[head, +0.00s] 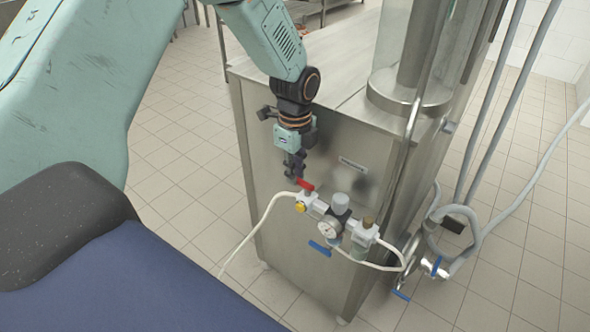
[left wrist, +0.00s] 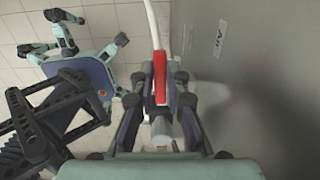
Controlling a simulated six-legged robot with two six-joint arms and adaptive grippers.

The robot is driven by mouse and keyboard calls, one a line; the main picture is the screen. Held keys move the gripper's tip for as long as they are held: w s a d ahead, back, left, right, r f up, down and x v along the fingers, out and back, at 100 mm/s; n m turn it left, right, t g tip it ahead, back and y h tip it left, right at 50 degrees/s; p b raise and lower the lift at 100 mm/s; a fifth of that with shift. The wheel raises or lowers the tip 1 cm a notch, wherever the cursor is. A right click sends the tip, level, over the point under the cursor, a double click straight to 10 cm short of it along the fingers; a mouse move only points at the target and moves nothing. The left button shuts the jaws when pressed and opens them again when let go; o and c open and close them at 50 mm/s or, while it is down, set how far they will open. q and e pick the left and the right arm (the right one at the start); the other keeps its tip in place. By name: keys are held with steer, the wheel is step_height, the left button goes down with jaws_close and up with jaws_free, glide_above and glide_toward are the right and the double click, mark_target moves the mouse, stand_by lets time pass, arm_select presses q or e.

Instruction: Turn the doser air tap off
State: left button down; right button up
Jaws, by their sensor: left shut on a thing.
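The doser air tap has a red lever (head: 306,185) at the left end of a row of air fittings on the steel cabinet's side. In the head view the lever looks roughly in line with that row. My left gripper (head: 295,172) comes down from above and is shut on the red lever. In the left wrist view the red lever (left wrist: 160,78) stands between the two dark fingers (left wrist: 161,88), and the white hose runs on beyond it. The fingers partly hide the valve body. My right gripper is in neither view.
Beside the tap are a yellow fitting (head: 300,208), a round gauge (head: 327,230) and a blue handle (head: 320,248). The steel cabinet (head: 290,240) stands close to my gripper; an "Air" label (left wrist: 220,36) marks it. Hoses and pipes crowd the right. Tiled floor lies left.

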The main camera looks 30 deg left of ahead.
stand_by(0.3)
arm_select(q)
steer(key=shift+s+n+p, duration=0.2)
steer(key=shift+n+p, duration=0.1)
steer(key=shift+p, duration=0.35)
steer(key=shift+s+d+f+n+p, duration=0.1)
steer(key=shift+s+d+n+p, duration=0.5)
steer(key=shift+n+p, duration=2.1)
steer(key=shift+s+d+r+n+p, duration=0.1)
steer(key=shift+s+d+n+p, duration=0.5)
steer(key=shift+n+p, duration=2.15)
steer(key=shift+s+d+f+n+p, duration=0.1)
steer(key=shift+s+d+n+p, duration=0.5)
steer(key=shift+n+p, duration=2.1)
steer(key=shift+s+a+n+b, duration=0.1)
steer(key=shift+s+n+b, duration=0.1)
steer(key=shift+n+b, duration=0.35)
steer(key=c, duration=1.3)
jaws_free()
steer(key=shift+w, duration=0.15)
steer(key=shift+c, duration=0.2)
